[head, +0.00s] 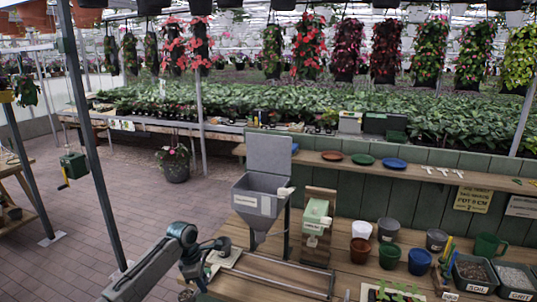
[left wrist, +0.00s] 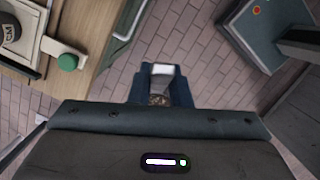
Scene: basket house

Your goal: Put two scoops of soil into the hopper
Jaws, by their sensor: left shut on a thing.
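The grey hopper (head: 259,201) has a raised lid and a funnel bottom; it stands on a frame at the bench's left end. The dark bin labelled SOIL (head: 472,271) holds dark soil at the right of the bench. My left gripper (head: 217,245) is left of and below the hopper funnel. In the left wrist view its blue fingers (left wrist: 160,88) are shut on a small scoop-like thing (left wrist: 161,70), pale at the top. A brown speckled patch shows below the pale part; most of the thing is hidden. My right gripper is not in view.
A GRIT bin (head: 515,277) stands right of the soil. Several pots, including a white one (head: 362,229), and a green jug (head: 487,245) stand on the bench. A green-and-wood device (head: 315,215) is right of the hopper. Brick floor (head: 105,190) lies open at left.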

